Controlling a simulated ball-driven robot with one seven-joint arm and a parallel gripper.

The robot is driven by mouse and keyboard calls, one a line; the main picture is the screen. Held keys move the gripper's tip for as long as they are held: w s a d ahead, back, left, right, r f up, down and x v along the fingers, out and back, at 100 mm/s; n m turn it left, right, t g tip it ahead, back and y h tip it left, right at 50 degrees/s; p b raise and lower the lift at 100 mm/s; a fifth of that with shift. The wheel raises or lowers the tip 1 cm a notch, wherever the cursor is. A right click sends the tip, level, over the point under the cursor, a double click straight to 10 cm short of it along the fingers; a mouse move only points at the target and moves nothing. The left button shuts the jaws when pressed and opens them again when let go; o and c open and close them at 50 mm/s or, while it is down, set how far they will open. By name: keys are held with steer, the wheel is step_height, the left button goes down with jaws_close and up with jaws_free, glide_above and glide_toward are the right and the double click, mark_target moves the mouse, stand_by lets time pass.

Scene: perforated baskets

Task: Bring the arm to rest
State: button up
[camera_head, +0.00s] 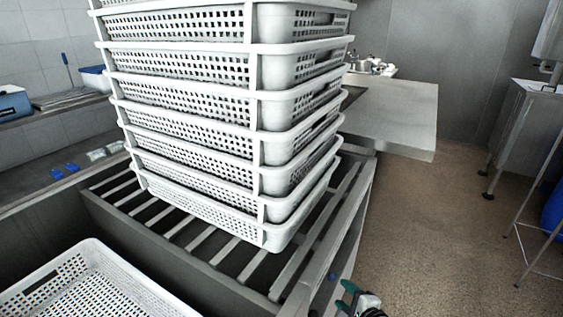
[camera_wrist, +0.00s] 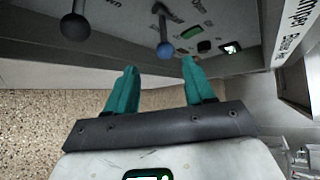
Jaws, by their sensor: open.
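My gripper (camera_wrist: 158,82) shows in the wrist view with its two green fingers spread apart and nothing between them. It faces a grey panel (camera_wrist: 120,45) that carries a blue-knobbed lever (camera_wrist: 165,48), a dark-knobbed lever (camera_wrist: 75,25) and a green button (camera_wrist: 204,46). The fingertips are just short of the panel, and I cannot tell the exact gap. In the head view, part of my gripper (camera_head: 350,296) shows at the bottom edge, beside the front corner of the slatted metal stand.
A tall stack of white perforated baskets (camera_head: 255,130) stands on the slatted metal stand (camera_head: 319,240). Another white basket (camera_head: 95,250) is at the lower left. A steel table (camera_head: 400,110) stands behind the stack. The brown floor (camera_head: 450,230) to the right is open.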

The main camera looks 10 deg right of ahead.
steer(key=s+d+r+n+g+h+p, duration=0.1)
steer(key=s+n+g, duration=0.3)
steer(key=s, duration=0.9)
steer(key=s+d+r+n+g+h+p, duration=0.1)
steer(key=s+d+r+n+g+p, duration=0.1)
steer(key=s+n, duration=0.7)
steer(key=s+d+r+n+g+h+p, duration=0.1)
steer(key=s+r+n+g+p, duration=0.2)
steer(key=s, duration=1.4)
steer(key=r+n+g, duration=0.1)
steer(key=n+g, duration=0.1)
steer(key=n, duration=0.1)
steer(key=shift+d+r+g, duration=0.3)
steer(key=shift+d, duration=0.05)
